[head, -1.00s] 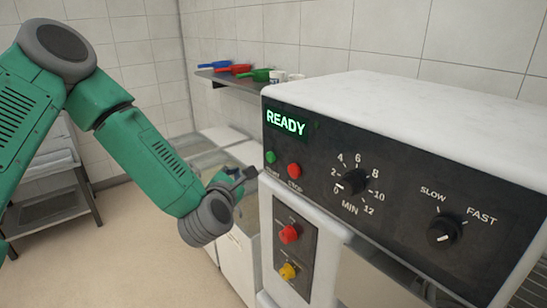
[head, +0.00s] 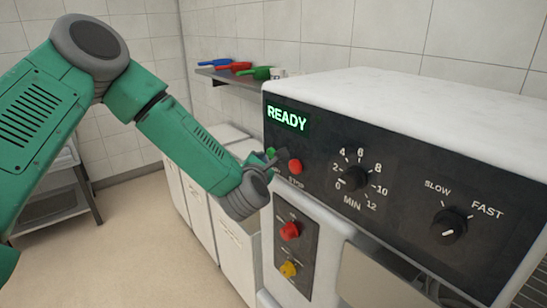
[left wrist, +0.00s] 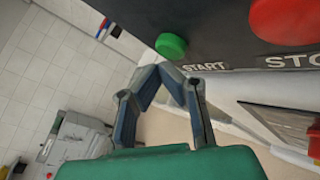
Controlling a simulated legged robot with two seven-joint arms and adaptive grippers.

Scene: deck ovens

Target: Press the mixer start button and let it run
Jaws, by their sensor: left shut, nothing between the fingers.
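The mixer's dark control panel (head: 325,138) carries a display (head: 287,117) that reads READY in green. The green start button (head: 270,153) is partly hidden by my left gripper in the head view; it shows whole in the left wrist view (left wrist: 171,46), above the word START. The red stop button (head: 295,166) is just right of it. My left gripper (head: 274,158) is shut and empty, its fingertips close to the start button. In the left wrist view the fingertips (left wrist: 160,68) appear just below the button; I cannot tell whether they touch. My right gripper is not in view.
The minute dial (head: 353,179) and the slow-fast knob (head: 448,227) are further right on the panel. A lower panel has a red button (head: 290,231) and a yellow one (head: 288,269). A wall shelf (head: 232,77) with coloured scoops stands behind. Open floor lies left.

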